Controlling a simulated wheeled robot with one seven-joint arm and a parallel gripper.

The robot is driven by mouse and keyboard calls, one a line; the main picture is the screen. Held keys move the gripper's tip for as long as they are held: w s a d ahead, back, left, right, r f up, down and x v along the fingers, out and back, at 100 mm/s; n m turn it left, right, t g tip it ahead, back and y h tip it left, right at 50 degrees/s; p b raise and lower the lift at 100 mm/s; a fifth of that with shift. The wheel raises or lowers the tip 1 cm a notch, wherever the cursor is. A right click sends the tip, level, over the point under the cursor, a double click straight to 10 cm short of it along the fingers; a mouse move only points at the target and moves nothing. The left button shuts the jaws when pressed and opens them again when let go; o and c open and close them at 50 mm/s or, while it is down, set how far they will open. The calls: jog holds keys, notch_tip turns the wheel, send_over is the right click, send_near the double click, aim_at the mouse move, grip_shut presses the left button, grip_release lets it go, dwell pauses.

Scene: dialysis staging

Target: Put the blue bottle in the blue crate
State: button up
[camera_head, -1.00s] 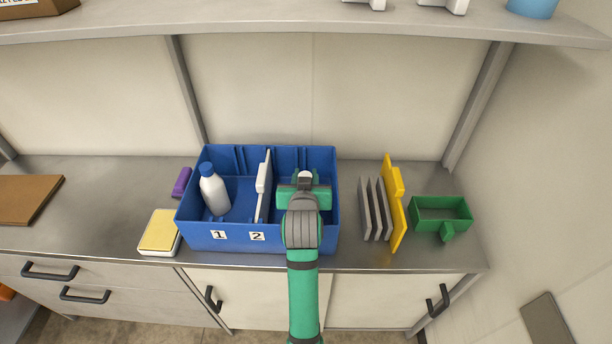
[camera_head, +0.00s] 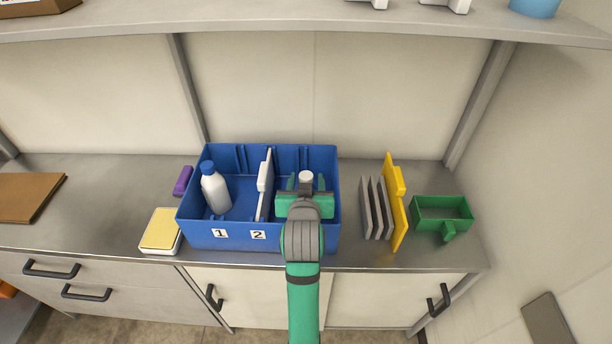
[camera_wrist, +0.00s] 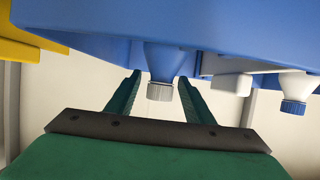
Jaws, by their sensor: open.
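The blue crate (camera_head: 205,235) stands on the counter, split by a white divider (camera_head: 264,185). The blue bottle's white cap (camera_head: 306,176) shows inside the right compartment, behind my gripper (camera_head: 306,182); its body is mostly hidden in the head view. In the wrist view, its blue neck (camera_wrist: 166,60) and pale ribbed cap show between and beyond the fingers of my gripper (camera_wrist: 160,95). The fingers are open, one on each side, with gaps to the cap. The wrist view appears upside down. A white bottle (camera_head: 215,193) with a blue cap stands in the left compartment.
Grey upright plates (camera_head: 375,210) and a yellow panel (camera_head: 395,205) stand right of the crate, then a green bin (camera_head: 442,213). A yellow-topped box (camera_head: 161,230) and purple item (camera_head: 183,180) are to its left. A shelf (camera_head: 300,22) overhangs the back.

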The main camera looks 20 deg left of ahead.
jog(key=v, duration=0.8)
jog(key=shift+a, duration=0.1)
